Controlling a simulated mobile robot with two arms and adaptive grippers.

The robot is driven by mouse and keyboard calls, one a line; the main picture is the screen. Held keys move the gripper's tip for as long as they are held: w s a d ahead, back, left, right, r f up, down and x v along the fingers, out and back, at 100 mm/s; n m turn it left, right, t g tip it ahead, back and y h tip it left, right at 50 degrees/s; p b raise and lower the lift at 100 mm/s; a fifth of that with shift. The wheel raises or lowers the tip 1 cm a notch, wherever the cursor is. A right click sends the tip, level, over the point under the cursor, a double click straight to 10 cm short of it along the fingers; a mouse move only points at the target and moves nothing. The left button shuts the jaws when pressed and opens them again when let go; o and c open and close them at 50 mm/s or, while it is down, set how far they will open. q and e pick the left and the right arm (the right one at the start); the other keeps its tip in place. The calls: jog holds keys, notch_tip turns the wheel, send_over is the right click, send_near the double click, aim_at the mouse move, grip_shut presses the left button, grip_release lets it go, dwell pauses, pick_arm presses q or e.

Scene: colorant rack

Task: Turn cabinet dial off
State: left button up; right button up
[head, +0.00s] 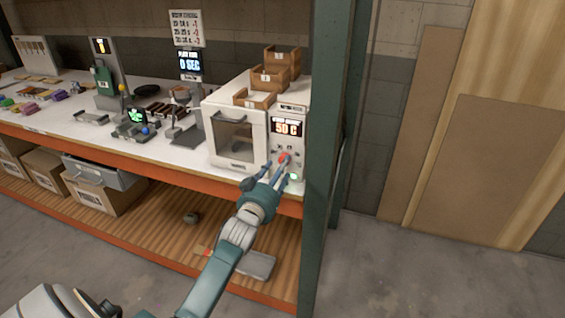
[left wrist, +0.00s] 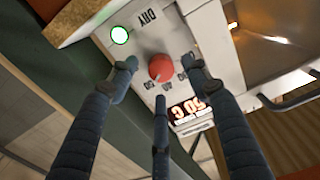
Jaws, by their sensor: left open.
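A white drying cabinet (head: 235,128) stands at the right end of the bench. Its front panel carries a red dial (head: 284,158), which also shows in the left wrist view (left wrist: 161,68) with numbers around it. The display (head: 287,128) above the dial reads 50 C. A lit green button (left wrist: 119,35) marked DRY is on the same panel. My left gripper (head: 272,172) is open in front of the panel. In the left wrist view its three fingers are spread around the dial; I cannot tell whether any touches it. My right gripper is not in view.
Wooden drawer boxes (head: 278,72) sit on top of the cabinet. A green rack post (head: 325,150) stands close to the right of the panel. Stands, tools and colored pieces cover the bench to the left. The floor at right is clear.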

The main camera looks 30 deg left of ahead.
pick_arm(q)
jog(key=shift+x, duration=1.6)
jog(key=shift+c, duration=0.2)
jog(key=c, duration=1.1)
